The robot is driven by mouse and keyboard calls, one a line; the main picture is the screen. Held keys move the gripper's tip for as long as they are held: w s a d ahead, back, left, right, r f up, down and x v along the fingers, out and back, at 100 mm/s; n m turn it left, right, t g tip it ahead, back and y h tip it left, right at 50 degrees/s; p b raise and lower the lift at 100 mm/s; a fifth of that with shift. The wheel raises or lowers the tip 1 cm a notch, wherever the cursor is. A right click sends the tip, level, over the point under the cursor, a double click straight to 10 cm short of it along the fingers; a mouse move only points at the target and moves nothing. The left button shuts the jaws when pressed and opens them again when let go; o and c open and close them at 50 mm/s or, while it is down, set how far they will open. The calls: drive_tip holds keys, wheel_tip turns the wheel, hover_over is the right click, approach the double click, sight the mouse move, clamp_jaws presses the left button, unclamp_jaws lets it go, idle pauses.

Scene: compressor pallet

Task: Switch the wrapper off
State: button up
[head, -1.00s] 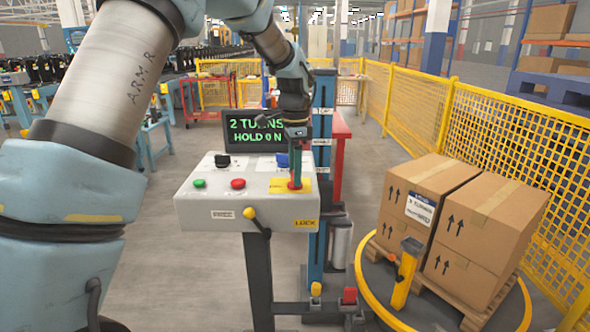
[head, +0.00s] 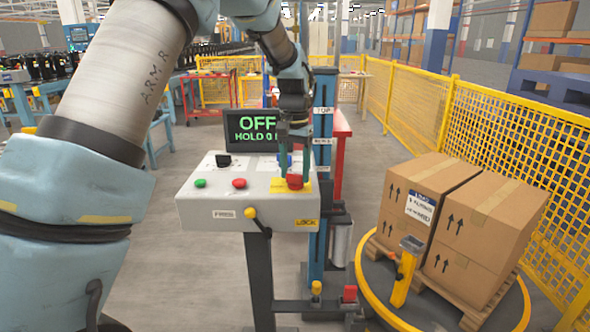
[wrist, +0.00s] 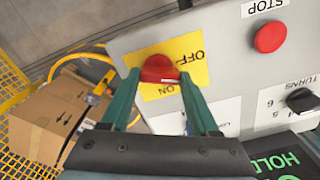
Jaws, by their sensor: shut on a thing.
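The control panel (head: 240,212) stands in front of me. At its right side is a red switch knob (head: 295,182) on a yellow OFF/ON plate (wrist: 188,48). In the wrist view the knob (wrist: 158,70) sits between the two green fingertips of my gripper (wrist: 160,82). My gripper (head: 293,160) comes down from above in the head view and is shut on the knob. The screen (head: 257,130) behind the panel reads OFF, with a HOLD line under it.
The panel also has a green button (head: 200,183), a red STOP button (head: 239,183), a black turns knob (head: 223,160) and a yellow-knobbed lever (head: 249,213). Boxes (head: 465,220) stand on a pallet on the round turntable at right. Yellow mesh fence (head: 520,150) runs behind them.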

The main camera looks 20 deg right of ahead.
sight(295, 174)
drive_tip(key=n, duration=0.4)
drive_tip(key=shift+n, duration=0.3)
idle(0.3)
drive_tip(key=o, duration=1.4)
drive_tip(key=shift+c, duration=0.2)
wheel_tip(295, 174, up, 11)
drive_tip(key=b, duration=0.2)
